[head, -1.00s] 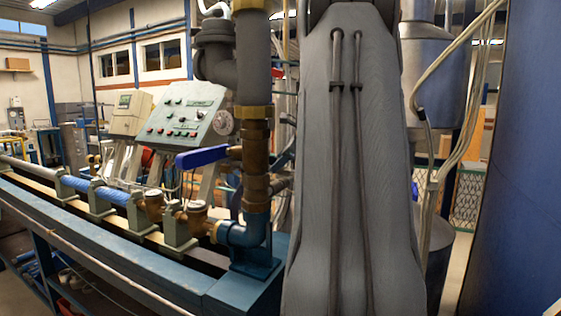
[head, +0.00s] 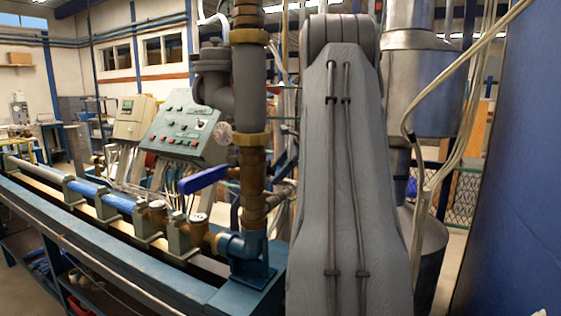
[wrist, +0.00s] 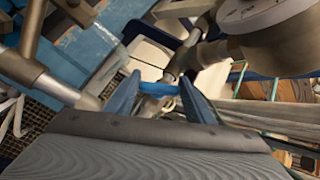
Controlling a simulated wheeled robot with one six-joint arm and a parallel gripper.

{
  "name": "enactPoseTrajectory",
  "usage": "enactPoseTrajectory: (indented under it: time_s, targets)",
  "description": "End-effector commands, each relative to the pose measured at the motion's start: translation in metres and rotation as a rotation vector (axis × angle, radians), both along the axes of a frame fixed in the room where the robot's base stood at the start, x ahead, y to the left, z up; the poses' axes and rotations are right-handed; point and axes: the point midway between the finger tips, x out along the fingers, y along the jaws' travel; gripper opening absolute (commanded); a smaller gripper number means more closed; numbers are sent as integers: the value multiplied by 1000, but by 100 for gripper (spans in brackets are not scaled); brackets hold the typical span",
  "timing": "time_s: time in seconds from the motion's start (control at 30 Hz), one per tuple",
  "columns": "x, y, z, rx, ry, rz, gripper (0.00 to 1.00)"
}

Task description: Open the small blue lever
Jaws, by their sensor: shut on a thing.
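A small blue lever (wrist: 158,89) shows in the wrist view, lying crosswise between the two blue fingers of my gripper (wrist: 160,79). My gripper is shut on it, near some metal pipes and fittings. The lever's pivot and how far it is turned are hard to make out. In the head view my arm hides my gripper and the small lever. A larger blue lever (head: 203,180) sticks out to the left from the brass and grey vertical pipe (head: 250,150).
In the head view, a control panel (head: 183,125) stands behind the blue bench (head: 130,265). A blue wall (head: 520,170) and hanging cables (head: 440,120) are on the right.

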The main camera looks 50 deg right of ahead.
Motion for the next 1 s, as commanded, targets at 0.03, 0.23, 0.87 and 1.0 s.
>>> enactPoseTrajectory:
  time_s: [0.03,0.23,0.87,1.0]
  targets:
    - [-1,-1,5,-5,21,36,26]
    - [-1,-1,4,-31,109,196,26]
    - [0,-1,1,-97,331,597,26]
    - [0,0,0,-102,353,635,26]
